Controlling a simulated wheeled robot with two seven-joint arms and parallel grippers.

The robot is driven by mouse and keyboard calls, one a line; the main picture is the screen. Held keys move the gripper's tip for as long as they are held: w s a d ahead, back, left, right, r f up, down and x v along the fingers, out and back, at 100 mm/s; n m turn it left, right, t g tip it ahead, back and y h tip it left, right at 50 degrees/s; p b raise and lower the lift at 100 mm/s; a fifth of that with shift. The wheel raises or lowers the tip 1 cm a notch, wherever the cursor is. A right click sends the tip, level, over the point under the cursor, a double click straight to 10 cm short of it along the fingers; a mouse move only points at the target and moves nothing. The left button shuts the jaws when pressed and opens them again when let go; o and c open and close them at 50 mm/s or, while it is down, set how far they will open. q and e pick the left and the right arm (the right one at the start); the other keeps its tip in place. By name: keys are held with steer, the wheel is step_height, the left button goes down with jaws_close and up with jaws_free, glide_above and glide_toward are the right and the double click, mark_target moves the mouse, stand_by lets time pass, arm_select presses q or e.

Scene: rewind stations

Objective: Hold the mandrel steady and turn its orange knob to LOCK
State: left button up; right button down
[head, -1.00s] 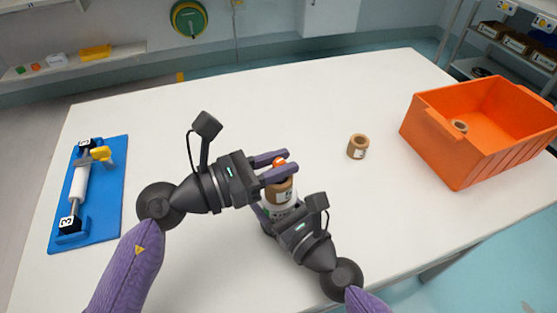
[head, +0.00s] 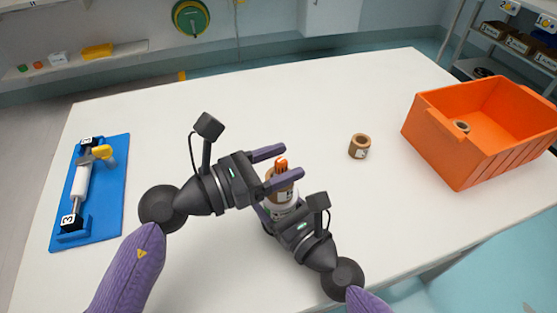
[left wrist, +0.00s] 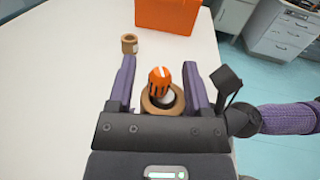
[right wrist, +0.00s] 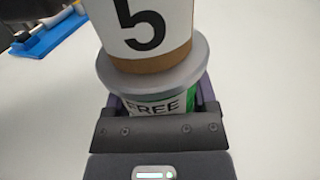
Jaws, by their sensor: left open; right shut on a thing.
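The ribbed orange knob (head: 281,164) with a white stripe tops the mandrel, above a brown cardboard core ring (left wrist: 173,104). My left gripper (head: 291,161) is open, its fingers on either side of the knob and apart from it. My right gripper (right wrist: 158,112) is shut on the mandrel's lower part, which hides most of its base.
A loose cardboard core (head: 359,147) stands on the table (head: 230,105) to the right. An orange bin (head: 440,148) with a core inside is at the far right. A blue fixture (head: 112,185) with a white roll lies at the left. The table's back middle is clear.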

arm_select(q)
steer(key=v, duration=1.2)
arm_select(e)
jaws_free()
steer(key=shift+s, duration=0.1)
